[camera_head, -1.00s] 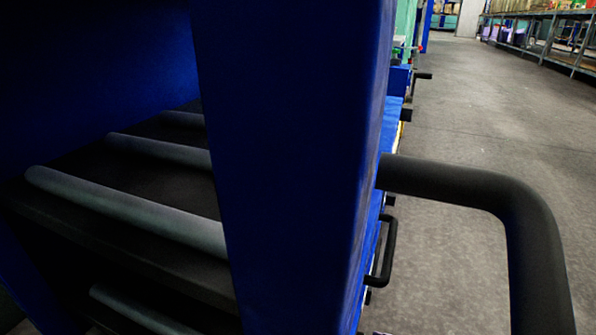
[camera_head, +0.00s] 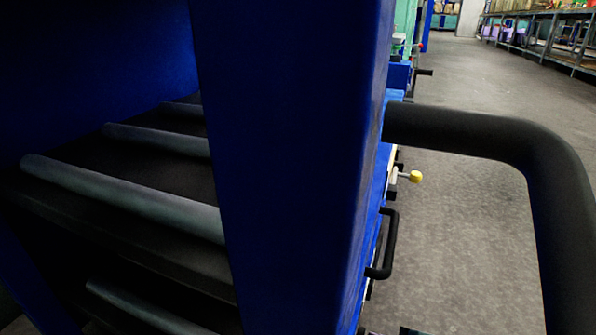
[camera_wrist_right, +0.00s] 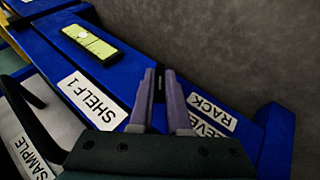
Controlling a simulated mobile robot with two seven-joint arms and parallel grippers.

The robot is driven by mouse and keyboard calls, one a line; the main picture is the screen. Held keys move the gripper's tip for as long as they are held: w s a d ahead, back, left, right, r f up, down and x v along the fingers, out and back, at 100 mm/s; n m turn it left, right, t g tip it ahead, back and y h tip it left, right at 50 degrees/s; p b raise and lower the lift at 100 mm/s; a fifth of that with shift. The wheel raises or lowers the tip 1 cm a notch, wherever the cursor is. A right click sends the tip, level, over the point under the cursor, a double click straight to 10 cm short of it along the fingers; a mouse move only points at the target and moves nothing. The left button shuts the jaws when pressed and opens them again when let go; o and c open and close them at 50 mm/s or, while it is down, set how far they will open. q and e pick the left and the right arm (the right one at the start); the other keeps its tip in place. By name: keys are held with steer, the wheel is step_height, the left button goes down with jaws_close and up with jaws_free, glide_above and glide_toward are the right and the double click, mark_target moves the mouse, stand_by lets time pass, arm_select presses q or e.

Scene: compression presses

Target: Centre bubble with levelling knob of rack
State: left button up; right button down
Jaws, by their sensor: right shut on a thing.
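In the right wrist view, a yellow-green level vial (camera_wrist_right: 98,46) lies on a blue beam of the rack (camera_wrist_right: 50,45). A pale round spot, seemingly the bubble (camera_wrist_right: 83,35), shows a little toward the vial's upper-left end. My right gripper (camera_wrist_right: 160,84) has its two purple fingers close together, shut on a small dark piece, seemingly the levelling knob, mostly hidden between them. A partly covered white label (camera_wrist_right: 212,116) beside it reads "LEVE… RACK". My left gripper is in neither view.
In the head view, a blue post (camera_head: 290,150) blocks the middle, with roller shelves (camera_head: 120,195) at left. A thick black handle (camera_head: 450,130) juts out at right. A yellow-tipped knob (camera_head: 415,176) sticks out beyond the post. The aisle floor (camera_head: 470,230) is open.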

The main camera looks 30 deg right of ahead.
steer(key=shift+f, duration=0.1)
stand_by(0.3)
steer(key=t+h, duration=0.1)
steer(key=n+t+h, duration=0.1)
steer(key=t+h, duration=0.1)
steer(key=shift+s+a+f+t+b, duration=0.2)
steer(key=shift+s+f+t+b, duration=0.05)
steer(key=shift+f+t+b, duration=0.15)
stand_by(0.4)
steer(key=shift+h, duration=0.3)
steer(key=shift+r, duration=0.1)
steer(key=c, duration=0.9)
jaws_free()
steer(key=shift+r, duration=0.1)
